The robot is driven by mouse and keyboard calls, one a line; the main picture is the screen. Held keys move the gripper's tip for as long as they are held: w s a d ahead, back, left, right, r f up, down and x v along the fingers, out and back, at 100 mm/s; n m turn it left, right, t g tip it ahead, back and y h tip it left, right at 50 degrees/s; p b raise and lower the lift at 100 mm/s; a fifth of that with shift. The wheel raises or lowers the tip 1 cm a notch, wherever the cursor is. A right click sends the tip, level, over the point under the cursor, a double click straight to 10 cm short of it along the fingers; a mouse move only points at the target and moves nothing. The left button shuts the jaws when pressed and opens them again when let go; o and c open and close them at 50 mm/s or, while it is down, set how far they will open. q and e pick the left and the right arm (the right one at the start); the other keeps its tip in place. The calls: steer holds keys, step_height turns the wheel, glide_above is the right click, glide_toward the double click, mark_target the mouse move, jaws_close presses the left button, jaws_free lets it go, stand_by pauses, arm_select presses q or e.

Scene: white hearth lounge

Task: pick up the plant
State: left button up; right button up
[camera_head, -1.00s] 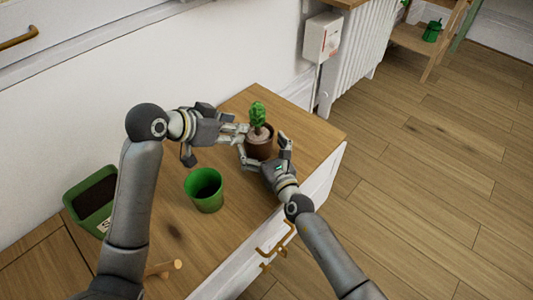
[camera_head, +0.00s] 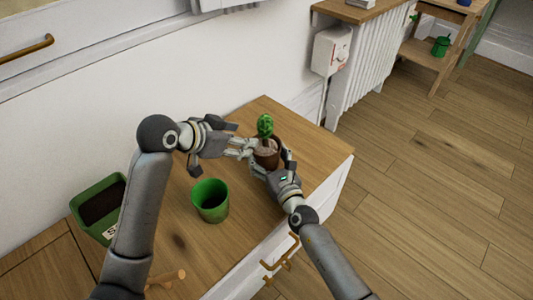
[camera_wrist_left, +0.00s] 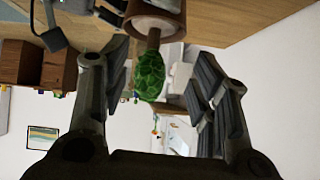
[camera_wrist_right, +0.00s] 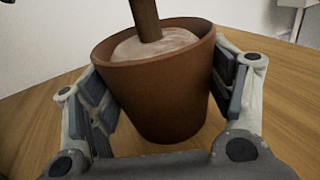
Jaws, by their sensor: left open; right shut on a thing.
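The plant is a green leafy top on a stem in a brown pot (camera_head: 268,153), at the far end of the wooden cabinet top. My right gripper (camera_head: 270,168) is shut on the pot; in the right wrist view the pot (camera_wrist_right: 160,90) sits between the two fingers. In that view the pot looks slightly tilted, and I cannot tell if it is off the surface. My left gripper (camera_head: 245,148) is open beside the plant on its left. In the left wrist view the green top (camera_wrist_left: 149,76) shows between the open fingers, with the pot beyond.
An empty green pot (camera_head: 210,201) stands on the cabinet top (camera_head: 185,240) nearer me. A green planter box with soil (camera_head: 98,208) is at the left. A small wooden piece (camera_head: 167,278) lies at the front. The white wall is behind; a radiator (camera_head: 372,75) stands beyond.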

arm_select(q)
steer(key=w+a+f+m+t+y, duration=0.3)
steer(key=a+m+y, duration=0.1)
steer(key=m, duration=0.1)
steer(key=m+t+h, duration=0.4)
steer(key=m+t, duration=0.2)
steer(key=m, duration=2)
glide_toward(262, 133)
steer(key=x, duration=1.2)
steer(key=shift+f, duration=0.1)
steer(key=shift+c, duration=0.3)
jaws_close()
